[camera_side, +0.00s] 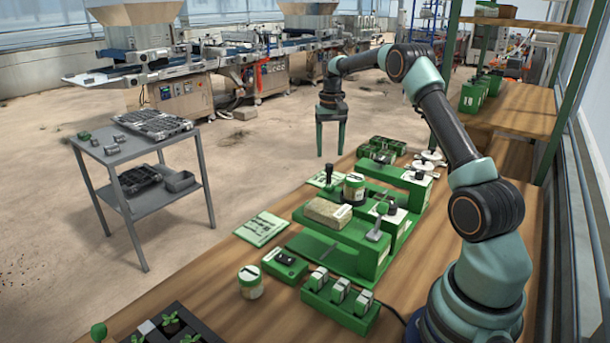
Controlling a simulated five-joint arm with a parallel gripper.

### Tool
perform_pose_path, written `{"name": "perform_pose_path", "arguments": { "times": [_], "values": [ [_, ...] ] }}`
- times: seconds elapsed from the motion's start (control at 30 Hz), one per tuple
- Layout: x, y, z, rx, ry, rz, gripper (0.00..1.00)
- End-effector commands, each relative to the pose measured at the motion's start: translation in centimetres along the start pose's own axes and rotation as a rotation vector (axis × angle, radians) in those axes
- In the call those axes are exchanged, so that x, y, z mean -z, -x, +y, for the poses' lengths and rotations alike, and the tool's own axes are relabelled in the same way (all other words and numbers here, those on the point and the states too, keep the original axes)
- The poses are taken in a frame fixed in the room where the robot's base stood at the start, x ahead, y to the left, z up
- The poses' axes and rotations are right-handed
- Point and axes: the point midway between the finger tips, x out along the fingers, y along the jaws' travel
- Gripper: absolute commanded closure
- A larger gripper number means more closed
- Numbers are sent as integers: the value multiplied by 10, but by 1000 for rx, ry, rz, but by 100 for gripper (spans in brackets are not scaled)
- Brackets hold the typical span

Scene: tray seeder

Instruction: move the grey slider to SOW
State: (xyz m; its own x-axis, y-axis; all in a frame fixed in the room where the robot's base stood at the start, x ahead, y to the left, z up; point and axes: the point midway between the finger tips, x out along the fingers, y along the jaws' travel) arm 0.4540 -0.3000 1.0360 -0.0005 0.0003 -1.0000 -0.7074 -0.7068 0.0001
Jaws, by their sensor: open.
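The green seeder (345,262) stands on the wooden bench in the middle of the view. A grey upright handle on a pale plate (377,229) at its right front looks like the grey slider. The lettering near it is too small to read, so I cannot tell where SOW is or which position the slider is in. My gripper (330,153) hangs fingers down, behind and above the seeder in the picture, well away from the grey handle. Its two green fingers are apart with nothing between them.
A black-knobbed lever (328,173), a jar (354,188) and a brown block (327,213) are close around the seeder's left side. Another jar (250,281) and a green rack (340,304) stand in front. Green boxes (388,146) stand behind.

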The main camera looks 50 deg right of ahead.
Motion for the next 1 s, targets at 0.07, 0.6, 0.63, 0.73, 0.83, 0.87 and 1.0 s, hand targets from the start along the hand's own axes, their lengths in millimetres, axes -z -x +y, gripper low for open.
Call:
{"name": "perform_pose_path", "arguments": {
  "times": [0.07,0.6,0.63,0.73,0.83,0.87,1.0],
  "values": [
    [-1,-16,0,-1,0,-4,39],
    [0,-48,0,0,0,1,39],
    [0,-48,0,0,0,1,39],
    [0,-48,0,0,1,1,55],
    [0,-48,0,0,1,1,93],
    [0,-48,0,0,0,1,100],
    [0,-48,0,0,0,0,100]
  ]
}}
